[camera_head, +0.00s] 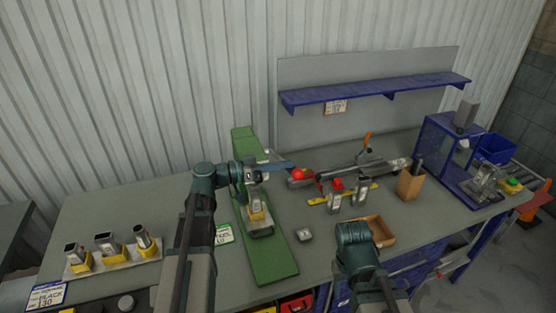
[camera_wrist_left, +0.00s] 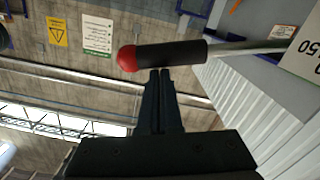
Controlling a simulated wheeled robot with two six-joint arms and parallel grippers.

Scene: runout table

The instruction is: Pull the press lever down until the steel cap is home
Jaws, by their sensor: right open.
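The press has a green base (camera_head: 272,262) and stands in the middle of the table. Its lever shows in the left wrist view as a black grip (camera_wrist_left: 175,54) with a red ball end (camera_wrist_left: 126,58); the red ball also shows in the head view (camera_head: 298,174). My left gripper (camera_head: 258,172) is at the lever beside the press head. Its fingers (camera_wrist_left: 159,75) are together, with their tips right at the grip's edge, not around it. A metal workpiece in a yellow holder (camera_head: 257,216) stands under the press; the steel cap is hidden. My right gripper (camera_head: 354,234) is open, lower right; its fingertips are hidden.
Several metal pieces in yellow holders stand on a tray (camera_head: 115,263) at left. A wooden tray (camera_head: 376,229), a small metal block (camera_head: 305,235), a brown box (camera_head: 410,184) and clamped parts (camera_head: 335,196) are at right. A blue shelf (camera_head: 380,91) hangs behind.

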